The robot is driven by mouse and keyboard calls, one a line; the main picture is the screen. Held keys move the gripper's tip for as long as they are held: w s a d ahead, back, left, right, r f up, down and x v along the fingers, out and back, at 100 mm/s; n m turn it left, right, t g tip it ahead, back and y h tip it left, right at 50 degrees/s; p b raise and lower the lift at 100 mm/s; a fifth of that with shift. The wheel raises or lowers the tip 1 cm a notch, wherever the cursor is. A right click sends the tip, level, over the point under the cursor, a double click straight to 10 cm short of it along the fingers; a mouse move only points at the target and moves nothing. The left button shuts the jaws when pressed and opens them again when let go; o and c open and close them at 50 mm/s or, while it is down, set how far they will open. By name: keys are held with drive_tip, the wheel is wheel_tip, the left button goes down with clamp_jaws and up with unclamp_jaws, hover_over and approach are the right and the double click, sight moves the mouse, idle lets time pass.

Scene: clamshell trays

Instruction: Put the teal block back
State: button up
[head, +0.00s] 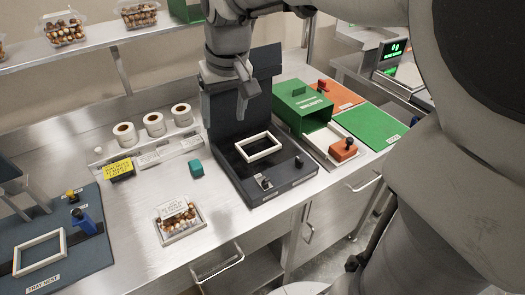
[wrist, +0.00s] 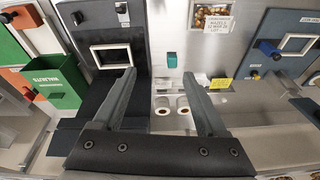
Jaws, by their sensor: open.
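The teal block (head: 196,168) sits alone on the bare steel counter, left of the dark sealing machine (head: 225,165) and behind a filled clamshell tray. In the wrist view the teal block (wrist: 172,60) shows between and just beyond my fingertips. My gripper (head: 242,108) hangs in front of the machine's upright dark panel, above and to the right of the block. In the wrist view my gripper (wrist: 159,76) has its two fingers wide apart with nothing between them, not touching the block.
A filled clamshell (head: 181,222) stands near the counter's front. A yellow sign (head: 121,169) and label rolls (head: 154,125) stand behind left. A green walnuts box (head: 303,106) is right of the machine. A blue tray nest board (head: 75,250) lies left. Steel around the block is clear.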

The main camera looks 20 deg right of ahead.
drive_tip(key=s+d+m+t, duration=0.1)
drive_tip(key=s+d+t, duration=0.1)
drive_tip(key=s, duration=1.5)
drive_tip(key=shift+d+f+t+h, duration=0.3)
drive_tip(key=shift+d+f+h, duration=0.1)
drive_tip(key=shift+d, duration=0.45)
